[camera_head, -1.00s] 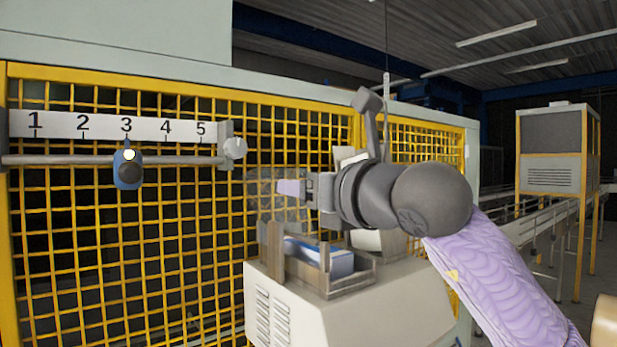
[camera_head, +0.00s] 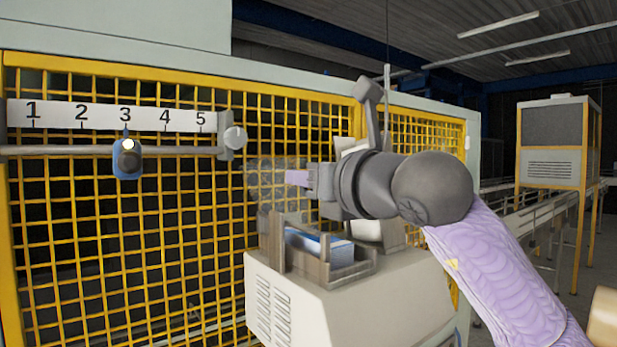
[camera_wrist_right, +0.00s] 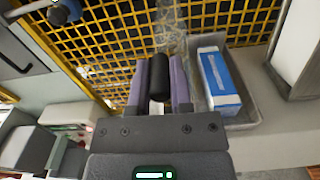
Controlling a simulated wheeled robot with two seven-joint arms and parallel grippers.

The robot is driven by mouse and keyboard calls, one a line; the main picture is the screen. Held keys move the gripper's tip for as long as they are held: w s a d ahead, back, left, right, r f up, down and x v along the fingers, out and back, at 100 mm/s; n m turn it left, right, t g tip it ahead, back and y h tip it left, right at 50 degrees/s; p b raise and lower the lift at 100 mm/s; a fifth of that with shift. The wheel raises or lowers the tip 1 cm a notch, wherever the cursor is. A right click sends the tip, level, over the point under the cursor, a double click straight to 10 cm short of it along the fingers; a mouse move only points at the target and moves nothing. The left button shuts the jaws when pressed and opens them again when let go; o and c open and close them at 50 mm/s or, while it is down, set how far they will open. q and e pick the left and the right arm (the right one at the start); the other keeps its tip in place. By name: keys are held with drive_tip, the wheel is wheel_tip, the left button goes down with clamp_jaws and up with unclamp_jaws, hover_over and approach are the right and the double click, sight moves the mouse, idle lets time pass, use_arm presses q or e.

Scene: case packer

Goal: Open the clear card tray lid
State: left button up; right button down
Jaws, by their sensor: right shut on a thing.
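The clear lid (camera_head: 268,186) is a see-through smoky panel standing raised above the left end of the card tray (camera_head: 345,275). It also shows faintly in the right wrist view (camera_wrist_right: 173,32). My right gripper (camera_head: 297,178) is above the tray beside the lid. In the right wrist view its purple-padded fingers (camera_wrist_right: 159,82) are shut on a black cylindrical handle (camera_wrist_right: 159,72), close to the lid. How the handle joins the lid is unclear. A blue and white card pack (camera_head: 320,245) lies in the tray. My left gripper is out of view.
The tray sits on a beige machine housing (camera_head: 300,310). A yellow mesh guard (camera_head: 100,240) stands behind it. A numbered scale (camera_head: 100,115) with a blue slider (camera_head: 128,160) runs along the guard at left. A conveyor (camera_head: 530,215) is at far right.

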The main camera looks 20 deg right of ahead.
drive_tip(key=shift+d, duration=0.1)
idle(0.7)
drive_tip(key=m, duration=0.1)
drive_tip(key=d+m+b, duration=0.1)
drive_tip(key=b, duration=0.1)
drive_tip(key=shift+w+d+r+m, duration=0.3)
drive_tip(key=shift+w+d+m, duration=0.1)
drive_tip(key=c, duration=0.5)
unclamp_jaws()
drive_tip(key=shift+c, duration=0.2)
drive_tip(key=b+v, duration=0.4)
drive_tip(key=v, duration=0.6)
